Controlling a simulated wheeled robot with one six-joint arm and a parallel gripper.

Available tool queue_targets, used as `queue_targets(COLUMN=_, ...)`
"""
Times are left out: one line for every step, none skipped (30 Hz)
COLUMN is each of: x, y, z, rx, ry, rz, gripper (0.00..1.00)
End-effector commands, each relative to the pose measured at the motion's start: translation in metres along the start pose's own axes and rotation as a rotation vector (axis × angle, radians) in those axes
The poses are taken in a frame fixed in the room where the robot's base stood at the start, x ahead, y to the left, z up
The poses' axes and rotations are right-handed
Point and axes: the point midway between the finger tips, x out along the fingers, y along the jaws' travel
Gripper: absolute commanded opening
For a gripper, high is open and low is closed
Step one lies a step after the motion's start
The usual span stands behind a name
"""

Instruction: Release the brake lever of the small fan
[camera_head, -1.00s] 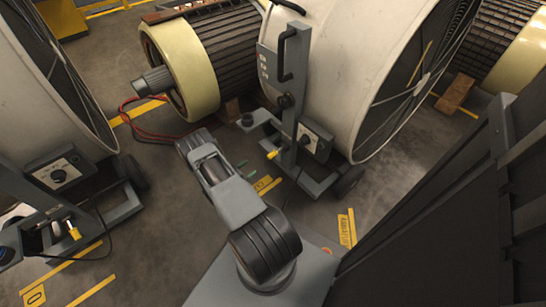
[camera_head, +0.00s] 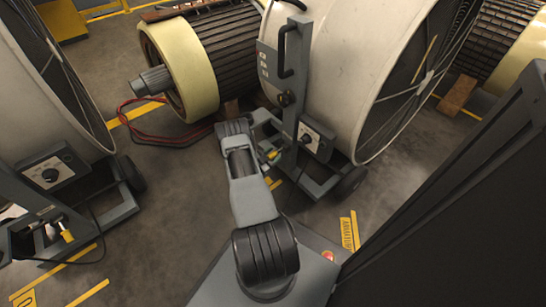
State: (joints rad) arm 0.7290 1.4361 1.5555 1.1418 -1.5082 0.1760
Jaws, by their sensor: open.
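Two large pale drum fans on grey wheeled stands are in view. I cannot tell for sure which is the small one. The right fan (camera_head: 335,75) has a control box with a dial (camera_head: 317,138) and a yellow-tipped lever (camera_head: 273,155) low on its stand. The left fan (camera_head: 45,95) is cut off by the picture edge. Its stand has a dial box (camera_head: 52,173) and a yellow-tipped lever (camera_head: 66,235). My arm reaches up to just left of the right stand's lever. My gripper's fingers are hidden behind the arm, so contact with the lever cannot be told.
A ribbed rotor with a cream end ring (camera_head: 190,75) lies behind, with red and black cables (camera_head: 150,130) on the floor. The right stand's wheel (camera_head: 347,182) is close to my arm.

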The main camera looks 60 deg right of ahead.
Motion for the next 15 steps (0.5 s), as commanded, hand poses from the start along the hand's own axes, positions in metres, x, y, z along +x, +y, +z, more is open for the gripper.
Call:
queue_targets(x=0.002, y=-0.0001, z=0.0002, rx=0.001, ry=0.0, rz=0.0, gripper=0.52)
queue_targets(x=0.0027, y=-0.0002, z=0.0001, rx=0.001, ry=0.0, rz=-0.001, gripper=0.52)
queue_targets(x=0.0033, y=-0.0004, z=0.0, rx=0.001, ry=0.0, rz=-0.001, gripper=0.52)
queue_targets(x=0.0035, y=-0.0005, z=-0.0001, rx=0.001, ry=0.0, rz=-0.001, gripper=0.52)
queue_targets(x=0.0037, y=-0.0005, z=-0.0001, rx=0.001, ry=0.0, rz=-0.001, gripper=0.52)
queue_targets(x=0.0037, y=-0.0005, z=-0.0002, rx=0.001, ry=0.0, rz=-0.001, gripper=0.52)
queue_targets(x=0.0037, y=-0.0006, z=-0.0002, rx=0.001, ry=0.0, rz=-0.001, gripper=0.52)
queue_targets(x=0.0037, y=-0.0005, z=-0.0003, rx=0.001, ry=-0.001, rz=-0.001, gripper=0.52)
queue_targets(x=0.0036, y=-0.0005, z=-0.0003, rx=0.001, ry=0.0, rz=-0.001, gripper=0.52)
queue_targets(x=0.0036, y=-0.0005, z=-0.0003, rx=0.001, ry=0.0, rz=-0.001, gripper=0.52)
queue_targets(x=0.0036, y=-0.0004, z=-0.0002, rx=0.001, ry=0.0, rz=-0.001, gripper=0.52)
queue_targets(x=0.0036, y=-0.0004, z=-0.0002, rx=0.001, ry=0.0, rz=-0.001, gripper=0.48)
queue_targets(x=0.0035, y=-0.0004, z=-0.0002, rx=0.001, ry=0.0, rz=-0.001, gripper=0.45)
queue_targets(x=0.0035, y=-0.0004, z=-0.0002, rx=0.001, ry=0.0, rz=-0.001, gripper=0.42)
queue_targets(x=0.0035, y=-0.0004, z=-0.0002, rx=0.001, ry=0.0, rz=-0.001, gripper=0.39)
